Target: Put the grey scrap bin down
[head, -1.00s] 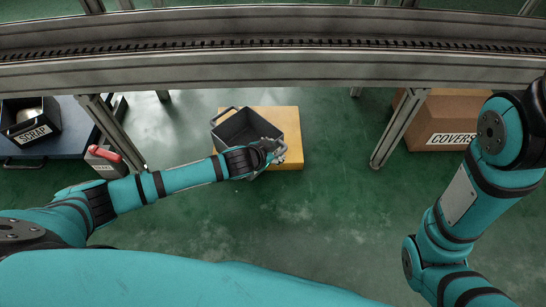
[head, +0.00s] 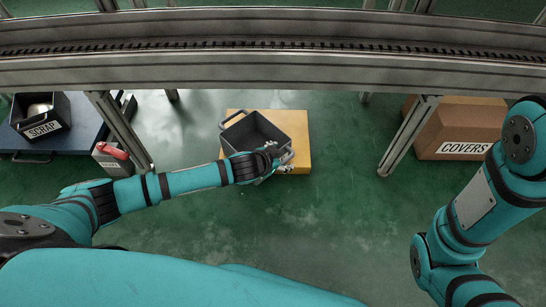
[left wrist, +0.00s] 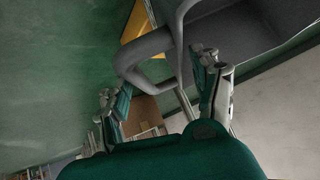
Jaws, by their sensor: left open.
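My left gripper (head: 284,160) is at the bin's near right side. In the left wrist view the gripper (left wrist: 163,88) is open. The bin's grey handle (left wrist: 150,62) passes at the space between its fingers, and whether it touches one of them is hard to tell. Part of the bin (left wrist: 245,25) shows behind the handle. My right arm comes in at the right, but its gripper is out of view.
A metal conveyor frame (head: 270,72) crosses the view, with legs reaching the floor. A dark bin labelled SCRAP (head: 40,128) stands on a blue base at left, beside a grey and red container (head: 112,158). A COVERS box (head: 462,128) is at right. Green floor is clear in front.

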